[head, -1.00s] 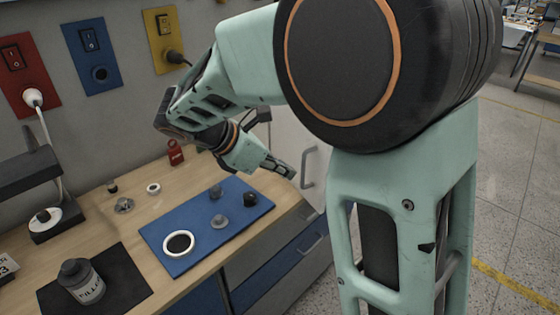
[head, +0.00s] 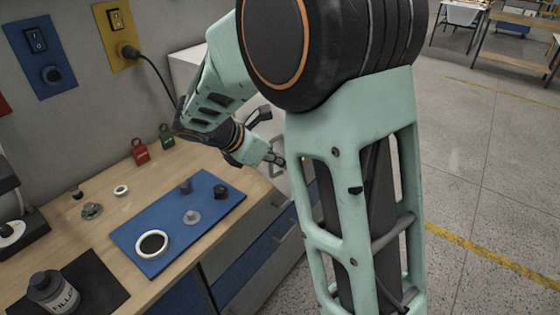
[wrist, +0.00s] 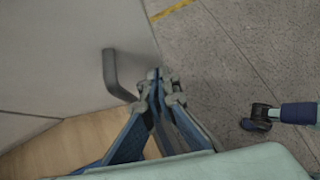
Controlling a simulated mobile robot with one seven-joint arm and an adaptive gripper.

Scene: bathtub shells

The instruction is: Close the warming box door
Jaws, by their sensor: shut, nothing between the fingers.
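The warming box (head: 190,65) is a pale box at the back right end of the bench, mostly hidden behind my arm in the head view. Its pale door (wrist: 60,45) fills the upper left of the wrist view, with a grey bar handle (wrist: 112,75) near its right edge. I cannot tell how far the door stands open. In the head view, my gripper (head: 277,160) is in front of the pale door.
A blue mat (head: 205,208) with small dark parts and a white ring (head: 152,244) lies on the wooden bench. Red (head: 139,152) and green (head: 166,137) padlock-like items stand at the back. Drawers (head: 255,245) are under the bench. Open floor (head: 480,160) lies to the right.

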